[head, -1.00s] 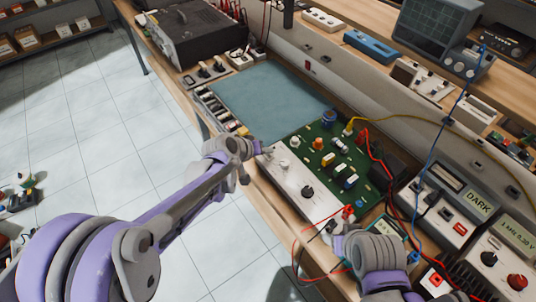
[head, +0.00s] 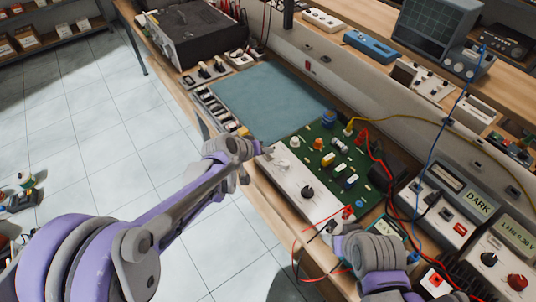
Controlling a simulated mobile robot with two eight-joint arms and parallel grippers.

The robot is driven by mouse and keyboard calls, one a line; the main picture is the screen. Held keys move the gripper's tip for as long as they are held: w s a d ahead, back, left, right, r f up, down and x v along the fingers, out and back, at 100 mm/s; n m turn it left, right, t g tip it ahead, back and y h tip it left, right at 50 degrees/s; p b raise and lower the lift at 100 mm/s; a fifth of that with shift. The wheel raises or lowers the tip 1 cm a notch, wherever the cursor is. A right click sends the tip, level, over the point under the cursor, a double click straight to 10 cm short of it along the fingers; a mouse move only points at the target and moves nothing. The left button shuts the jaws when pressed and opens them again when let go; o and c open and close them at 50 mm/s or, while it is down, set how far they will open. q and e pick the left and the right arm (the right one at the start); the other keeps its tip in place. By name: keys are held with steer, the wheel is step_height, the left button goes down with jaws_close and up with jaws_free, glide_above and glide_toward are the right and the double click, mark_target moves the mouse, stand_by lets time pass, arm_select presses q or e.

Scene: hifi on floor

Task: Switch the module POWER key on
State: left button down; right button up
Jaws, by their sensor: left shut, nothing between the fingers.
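The module is a green circuit board (head: 322,165) with a pale front panel (head: 289,180) bearing a black knob, on the bench. A small key or switch shows at the panel's far left corner (head: 268,151), too small to read its label or position. My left gripper (head: 255,146) is shut and empty, with its tips at or just beside that corner; I cannot tell whether they touch. My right gripper (head: 338,240) is at the panel's near end, by the red plug (head: 347,211); its fingers are mostly hidden by its wrist.
Red, yellow and blue leads loop over the board's right side. A meter reading DARK (head: 477,206) and another instrument (head: 510,240) stand at right. A blue-grey mat (head: 265,100) lies clear beyond the module. A parts tray (head: 218,108) borders the mat.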

mark_target(266, 158)
arm_select(q)
steer(key=shift+f, duration=0.15)
arm_select(e)
steer(key=shift+f, duration=0.1)
stand_by(0.3)
arm_select(q)
steer(key=shift+f+b, duration=0.35)
steer(key=shift+b, duration=0.05)
arm_select(e)
steer(key=shift+s+f, duration=0.15)
steer(key=shift+f, duration=0.2)
arm_select(q)
steer(key=shift+r, duration=0.1)
arm_select(e)
steer(key=shift+r, duration=0.1)
arm_select(q)
steer(key=shift+r, duration=0.4)
arm_select(e)
steer(key=shift+r, duration=0.25)
arm_select(q)
steer(key=shift+r+p, duration=1.9)
steer(key=shift+r, duration=1.15)
arm_select(e)
steer(key=r, duration=0.1)
steer(key=w+r, duration=0.1)
steer(key=r, duration=0.2)
steer(key=shift+w+r, duration=0.1)
steer(key=shift+w, duration=0.25)
steer(key=shift+s, duration=0.1)
